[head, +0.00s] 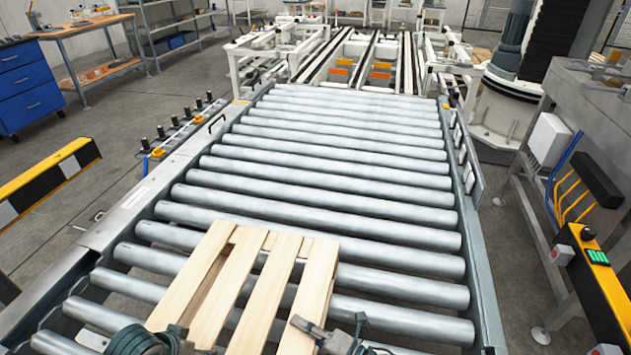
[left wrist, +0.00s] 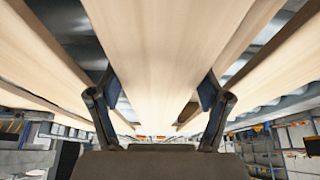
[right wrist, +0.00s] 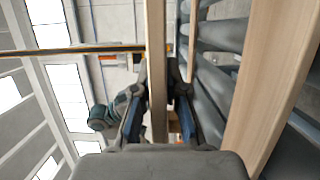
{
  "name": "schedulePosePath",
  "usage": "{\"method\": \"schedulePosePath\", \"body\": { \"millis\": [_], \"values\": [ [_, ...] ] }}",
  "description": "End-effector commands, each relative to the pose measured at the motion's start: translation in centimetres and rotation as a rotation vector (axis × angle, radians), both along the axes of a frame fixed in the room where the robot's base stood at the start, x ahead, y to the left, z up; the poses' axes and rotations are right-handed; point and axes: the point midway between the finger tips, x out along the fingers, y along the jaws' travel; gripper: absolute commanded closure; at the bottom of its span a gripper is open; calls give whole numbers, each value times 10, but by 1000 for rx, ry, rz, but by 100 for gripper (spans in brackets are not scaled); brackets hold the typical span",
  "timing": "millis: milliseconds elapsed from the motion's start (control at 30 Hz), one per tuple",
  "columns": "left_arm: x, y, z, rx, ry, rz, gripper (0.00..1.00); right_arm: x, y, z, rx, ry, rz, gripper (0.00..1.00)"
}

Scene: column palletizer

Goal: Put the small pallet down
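The small pallet (head: 254,278), made of pale wooden slats, lies over the near rollers of the conveyor, slightly turned. My left gripper (head: 150,340) is at its near left corner, partly cut off by the frame. In the left wrist view the left gripper's fingers (left wrist: 160,90) are spread wide along both edges of a broad slat (left wrist: 160,45); contact is unclear. My right gripper (head: 322,335) is at the near right side. In the right wrist view its fingers (right wrist: 160,115) stand apart around a thin slat edge (right wrist: 156,60), with gaps beside it. The pallet's underside is hidden in the head view.
The roller conveyor (head: 320,172) runs away from me, with free rollers beyond the pallet. Metal side rails (head: 130,205) border it. A striped yellow and black barrier (head: 45,178) stands at left. A machine frame (head: 600,110) with a yellow control box (head: 592,262) stands at right.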

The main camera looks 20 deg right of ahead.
Motion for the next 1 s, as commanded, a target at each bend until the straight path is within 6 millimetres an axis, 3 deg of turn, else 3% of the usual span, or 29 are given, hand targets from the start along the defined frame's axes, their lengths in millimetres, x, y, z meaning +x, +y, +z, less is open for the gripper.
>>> {"method": "schedulePosePath", "body": {
  "millis": [33,100,667,1000],
  "values": [
    [0,-4,3,-6,-6,-9,13,-2,3,1,0,-3,6,78],
    [0,-4,5,-6,-7,-8,0,-2,3,4,0,-6,5,63],
    [1,0,2,-1,-1,-1,0,1,1,1,1,-2,1,63],
    [-14,8,43,-2,-3,-2,0,1,0,1,1,-1,1,63]
  ]
}}
